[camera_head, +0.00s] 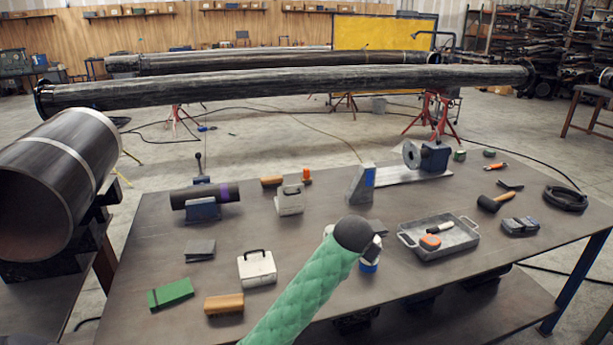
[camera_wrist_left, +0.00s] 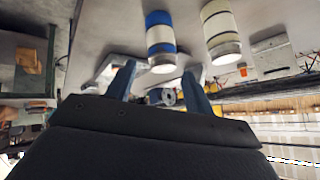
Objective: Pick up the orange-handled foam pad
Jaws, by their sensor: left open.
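An orange-topped pad (camera_head: 430,242), which looks like the orange-handled foam pad, lies in the grey metal tray (camera_head: 463,241) on the right half of the table. A brush-like tool (camera_head: 440,228) lies just behind it. My left arm, in a green sleeve, reaches up from the bottom centre, left of the tray. Its wrist hides most of the gripper in the head view. In the left wrist view my left gripper (camera_wrist_left: 158,82) has its two blue fingers apart with nothing held between them. The pad cannot be made out there. My right gripper is not in view.
A grey-blue block (camera_head: 361,184) stands behind.

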